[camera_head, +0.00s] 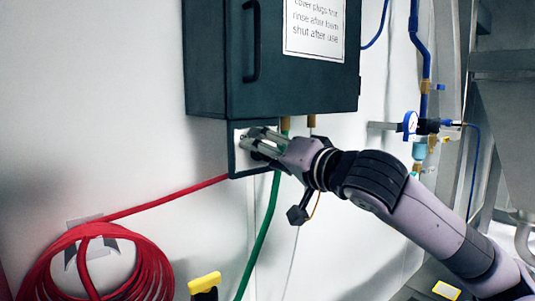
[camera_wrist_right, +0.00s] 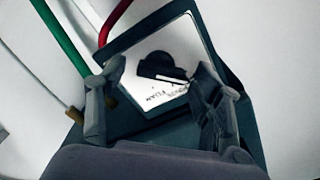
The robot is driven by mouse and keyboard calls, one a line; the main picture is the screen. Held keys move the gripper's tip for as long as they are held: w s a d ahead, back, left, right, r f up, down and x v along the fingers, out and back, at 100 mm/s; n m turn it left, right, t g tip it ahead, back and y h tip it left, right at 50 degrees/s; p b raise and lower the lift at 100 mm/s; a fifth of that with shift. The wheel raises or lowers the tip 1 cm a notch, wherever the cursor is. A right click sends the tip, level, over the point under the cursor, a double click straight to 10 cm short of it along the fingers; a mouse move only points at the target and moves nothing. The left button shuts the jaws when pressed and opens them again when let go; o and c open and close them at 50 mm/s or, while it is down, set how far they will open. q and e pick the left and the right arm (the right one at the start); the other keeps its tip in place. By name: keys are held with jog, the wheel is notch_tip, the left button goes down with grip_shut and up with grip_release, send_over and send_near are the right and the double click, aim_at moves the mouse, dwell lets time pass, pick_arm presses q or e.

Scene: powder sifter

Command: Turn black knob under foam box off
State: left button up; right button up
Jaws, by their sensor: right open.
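The foam box (camera_head: 275,90) is a dark wall box with a handle and a paper sign on its door. Under its left part hangs a small dark-framed panel with a white plate (camera_head: 236,160). In the right wrist view the black knob (camera_wrist_right: 162,67) sits on this white plate, with small printed text beside it. My right gripper (camera_head: 247,143) reaches in from the right, in front of the plate, and covers the knob in the head view. In the right wrist view its open fingers (camera_wrist_right: 160,72) stand on either side of the knob with gaps. My left gripper is not in view.
A red hose (camera_head: 160,208) runs from the panel to a coil at lower left. A green hose (camera_head: 262,235) hangs below the box, close to my gripper. A blue pipe with a gauge (camera_head: 410,122) is at right. A yellow-topped object (camera_head: 205,282) is at the bottom.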

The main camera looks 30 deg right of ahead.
jog(key=s, duration=1.2)
jog(key=shift+d, duration=0.45)
dwell(0.5)
